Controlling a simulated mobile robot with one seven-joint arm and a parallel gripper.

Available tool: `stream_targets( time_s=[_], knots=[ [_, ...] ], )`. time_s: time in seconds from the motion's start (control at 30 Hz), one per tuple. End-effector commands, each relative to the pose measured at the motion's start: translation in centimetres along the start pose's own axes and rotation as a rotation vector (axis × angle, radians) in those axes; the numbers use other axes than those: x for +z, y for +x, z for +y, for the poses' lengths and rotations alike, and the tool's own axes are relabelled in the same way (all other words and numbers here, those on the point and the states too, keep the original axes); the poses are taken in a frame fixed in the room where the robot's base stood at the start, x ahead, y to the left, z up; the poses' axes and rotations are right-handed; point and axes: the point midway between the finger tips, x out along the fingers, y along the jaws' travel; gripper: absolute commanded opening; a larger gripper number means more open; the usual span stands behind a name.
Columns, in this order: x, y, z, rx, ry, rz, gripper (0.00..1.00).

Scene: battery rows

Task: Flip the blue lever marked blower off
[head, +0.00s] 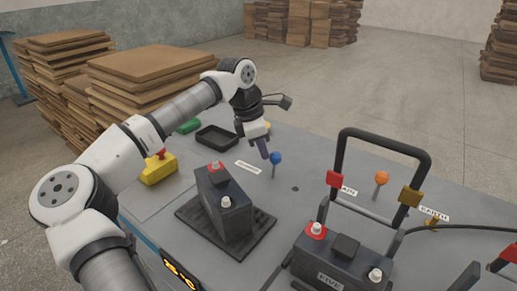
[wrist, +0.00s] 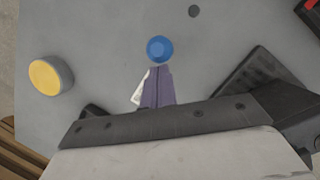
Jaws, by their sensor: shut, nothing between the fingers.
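The blue lever (head: 275,158) has a round blue knob on a thin stem and stands up from the grey bench top, close to upright in the head view. A small white label (head: 248,167) lies to its left; its text is too small to read. My gripper (head: 264,150) is shut and empty, pointing down just left of the blue knob. In the wrist view the blue knob (wrist: 160,49) sits just beyond the tips of my closed purple-grey fingers (wrist: 158,70). I cannot tell whether they touch. The label is partly hidden behind the fingers there.
A battery (head: 224,205) on a black ribbed mat stands in front of the lever. An orange-knobbed lever (head: 381,178) and a black frame handle (head: 385,143) stand to the right, near a second battery (head: 335,262). A black tray (head: 216,138) lies left. A yellow round knob (wrist: 46,76) shows in the wrist view.

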Motion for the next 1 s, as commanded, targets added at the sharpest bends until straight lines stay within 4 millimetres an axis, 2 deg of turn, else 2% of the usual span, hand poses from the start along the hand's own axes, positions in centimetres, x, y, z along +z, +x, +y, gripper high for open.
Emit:
stream_targets(
  time_s=[0.33,0.67,1.0],
  knots=[
    [0.2,-0.1,0.2,0.0,0.0,0.0,0.0],
    [0.6,-1.5,0.2,0.0,0.0,0.0,0.0],
    [0.6,-1.5,0.2,0.0,0.0,0.0,0.0]
  ],
)
